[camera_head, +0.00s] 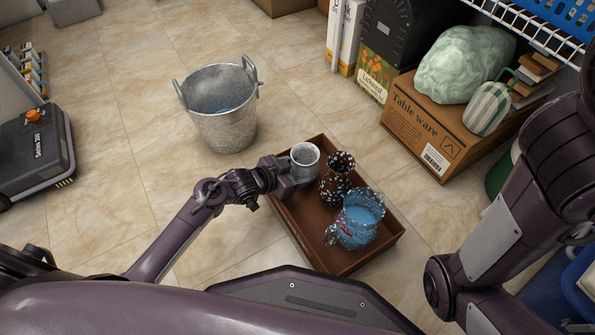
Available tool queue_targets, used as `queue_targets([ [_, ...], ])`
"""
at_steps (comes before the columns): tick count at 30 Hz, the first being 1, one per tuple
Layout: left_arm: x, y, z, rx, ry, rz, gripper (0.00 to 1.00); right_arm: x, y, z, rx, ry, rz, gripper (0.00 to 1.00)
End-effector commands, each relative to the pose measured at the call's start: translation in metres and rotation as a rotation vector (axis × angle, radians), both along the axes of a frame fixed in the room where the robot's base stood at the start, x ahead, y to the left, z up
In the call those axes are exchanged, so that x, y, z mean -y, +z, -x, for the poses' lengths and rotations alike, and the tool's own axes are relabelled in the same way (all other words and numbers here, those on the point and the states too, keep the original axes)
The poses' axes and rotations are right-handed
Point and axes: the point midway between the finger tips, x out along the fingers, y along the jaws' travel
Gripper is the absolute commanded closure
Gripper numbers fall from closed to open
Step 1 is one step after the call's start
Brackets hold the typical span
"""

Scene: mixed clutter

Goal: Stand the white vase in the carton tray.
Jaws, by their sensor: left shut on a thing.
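The brown carton tray (298,228) lies on the floor in front of me. The white vase (305,160), a speckled pale cup shape, is upright over or in the tray's far left end. I cannot tell whether its base touches the tray floor. My left gripper (290,175) reaches in from the left and is shut on the vase's near left side. A dark spotted vase (336,180) and a blue glass jug (357,222) stand in the tray. My right arm shows at the right, but its gripper is out of view.
A metal bucket (225,128) stands beyond the tray to the left. A dark case (33,150) is at far left. Tiled floor left of the tray is clear.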

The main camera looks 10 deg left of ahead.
Motion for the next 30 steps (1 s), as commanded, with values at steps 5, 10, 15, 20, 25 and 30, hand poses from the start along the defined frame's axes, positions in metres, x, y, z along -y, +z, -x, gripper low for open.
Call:
queue_targets([
  [5,0.000,-0.002,0.000,0.001,0.000,0.001,1.00,0.000,0.000,0.000,-0.001,0.002,-0.001,0.64],
  [10,0.000,-0.002,0.000,0.000,0.000,0.000,0.14,0.000,0.000,-0.001,-0.003,0.001,0.000,0.64],
  [15,0.000,-0.002,0.000,0.000,0.000,0.000,0.14,-0.001,-0.001,-0.003,-0.008,-0.002,0.003,0.64],
  [20,0.000,0.001,0.000,0.000,0.000,0.000,0.14,-0.002,0.000,-0.004,-0.010,-0.005,0.007,0.64],
  [25,-0.012,0.016,0.016,-0.002,0.001,-0.002,0.14,-0.002,0.019,-0.006,-0.011,-0.012,0.013,0.64],
  [30,-0.032,0.036,0.042,-0.004,0.001,-0.002,0.14,-0.004,0.039,-0.014,-0.033,-0.031,0.029,0.64],
])
